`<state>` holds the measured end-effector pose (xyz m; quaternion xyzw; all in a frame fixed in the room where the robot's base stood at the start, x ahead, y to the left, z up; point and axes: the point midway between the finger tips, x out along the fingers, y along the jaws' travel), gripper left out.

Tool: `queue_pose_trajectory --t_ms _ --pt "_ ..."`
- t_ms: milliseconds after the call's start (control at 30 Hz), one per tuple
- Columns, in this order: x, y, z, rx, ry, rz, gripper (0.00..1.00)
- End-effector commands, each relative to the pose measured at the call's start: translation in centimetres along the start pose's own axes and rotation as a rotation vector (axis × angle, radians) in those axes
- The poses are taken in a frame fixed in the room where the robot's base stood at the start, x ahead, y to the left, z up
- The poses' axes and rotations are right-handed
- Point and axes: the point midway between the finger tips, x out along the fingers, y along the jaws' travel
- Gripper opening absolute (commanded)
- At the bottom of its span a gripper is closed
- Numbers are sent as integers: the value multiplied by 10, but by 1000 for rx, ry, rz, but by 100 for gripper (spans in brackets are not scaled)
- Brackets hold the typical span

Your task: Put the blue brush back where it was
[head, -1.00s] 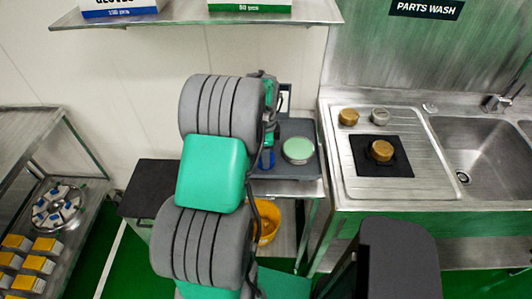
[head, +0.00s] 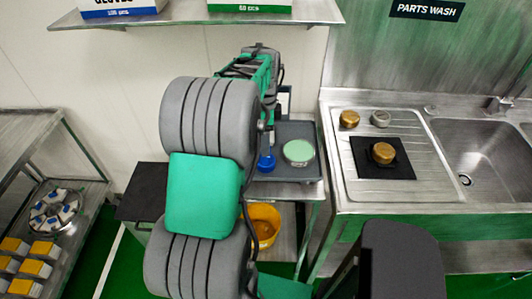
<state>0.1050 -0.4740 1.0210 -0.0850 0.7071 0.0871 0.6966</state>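A small blue object (head: 266,162) stands on the dark grey tray (head: 282,184), at its left side beside my arm. Its shape is partly covered by my arm, so I cannot be sure that it is the blue brush. My arm reaches up and away from the camera, left of and over part of the tray. Its far end is near the wall above the tray. My gripper's fingers are hidden behind the arm, so I cannot see whether they hold anything.
A round container with a pale green top (head: 298,152) sits on the tray. A yellow bucket (head: 263,226) is below. The parts wash sink (head: 490,155) is at right, with brass parts (head: 383,153) on a black mat. A rack (head: 85,182) stands at left.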

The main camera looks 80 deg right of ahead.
Motion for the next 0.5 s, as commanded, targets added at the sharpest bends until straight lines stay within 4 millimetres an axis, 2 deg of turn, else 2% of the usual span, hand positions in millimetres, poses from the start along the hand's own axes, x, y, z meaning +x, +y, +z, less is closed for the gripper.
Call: queue_pose_trajectory --t_ms 133,333,367,433,467,500 --pt "-26 0 0 1 0 0 77" --pt "-38 1 5 -16 0 -1 77" --pt "-40 2 11 -41 1 -4 77" --pt "-46 5 41 -159 3 -20 77" --pt "-50 9 60 -236 4 -32 77" --pt "-56 17 91 -365 6 -49 77"
